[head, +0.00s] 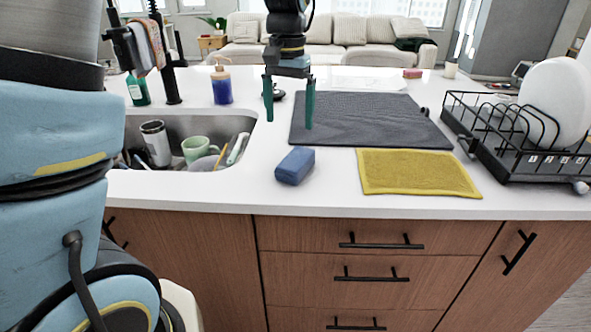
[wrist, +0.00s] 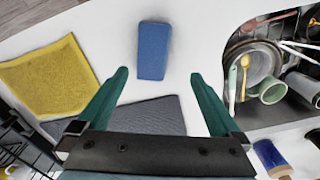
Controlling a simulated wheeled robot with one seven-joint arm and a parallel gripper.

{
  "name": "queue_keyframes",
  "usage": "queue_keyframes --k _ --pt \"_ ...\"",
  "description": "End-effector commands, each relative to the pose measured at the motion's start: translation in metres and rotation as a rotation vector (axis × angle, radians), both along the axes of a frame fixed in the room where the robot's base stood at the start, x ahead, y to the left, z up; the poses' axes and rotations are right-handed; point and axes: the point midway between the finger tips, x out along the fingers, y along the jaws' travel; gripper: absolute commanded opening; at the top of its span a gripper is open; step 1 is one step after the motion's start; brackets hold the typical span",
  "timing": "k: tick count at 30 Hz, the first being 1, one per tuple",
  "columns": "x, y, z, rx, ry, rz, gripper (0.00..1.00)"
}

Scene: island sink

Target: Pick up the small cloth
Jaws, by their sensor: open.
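A flat yellow cloth (head: 417,172) lies on the white counter near its front edge; it also shows at the left of the wrist view (wrist: 48,80). A small blue block-like item (head: 295,165), perhaps a sponge or folded cloth, lies left of it; in the wrist view it is ahead of my fingertips (wrist: 153,50). Small cloths (head: 152,45) hang on a black rack by the sink. My gripper (head: 289,124) is open and empty, pointing down above the counter behind the blue item. Its green fingers also show in the wrist view (wrist: 160,74).
A dark grey mat (head: 365,118) lies behind the yellow cloth. A black dish rack (head: 500,150) with a white plate stands at right. The sink (head: 215,125) at left holds a green mug (head: 197,148) and other dishes. A soap bottle (head: 221,85) stands behind it.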

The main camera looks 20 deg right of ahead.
Motion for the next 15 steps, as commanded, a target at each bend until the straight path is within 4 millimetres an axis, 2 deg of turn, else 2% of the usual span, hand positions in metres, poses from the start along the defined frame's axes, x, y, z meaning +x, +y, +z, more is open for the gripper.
queue_keyframes --k 2,5,12,15 --pt "-0.004 -0.011 0.000 0.004 0.003 -0.025 1.00" --pt "-0.005 -0.015 -0.006 0.008 0.005 -0.034 1.00" --pt "-0.006 -0.014 -0.042 0.009 0.007 -0.033 1.00" --pt "-0.005 -0.014 -0.051 0.007 0.005 -0.032 1.00"
